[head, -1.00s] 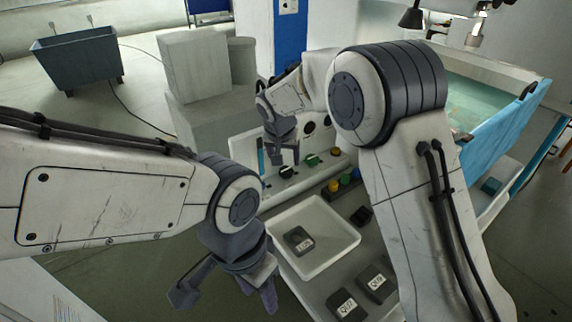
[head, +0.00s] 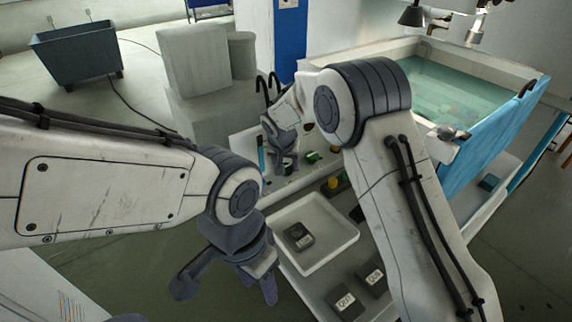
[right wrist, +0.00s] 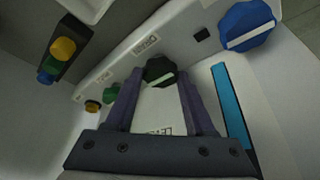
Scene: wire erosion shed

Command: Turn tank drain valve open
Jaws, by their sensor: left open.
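A dark round knob (right wrist: 160,71) on a white panel stands between the fingertips of my right gripper (right wrist: 161,76) in the right wrist view. The fingers are apart, one on each side of it; I cannot tell if they touch it. In the head view my right gripper (head: 284,168) is low over the control panel (head: 300,181). My left gripper (head: 229,285) is open and empty, left of the white tray.
A tank (head: 450,95) of greenish water stands at the right behind my right arm. The white tray (head: 330,254) holds a dark labelled block (head: 298,236). Green (right wrist: 111,92) and yellow (right wrist: 92,106) controls sit left of the dark knob. A blue strip (right wrist: 231,112) is at its right.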

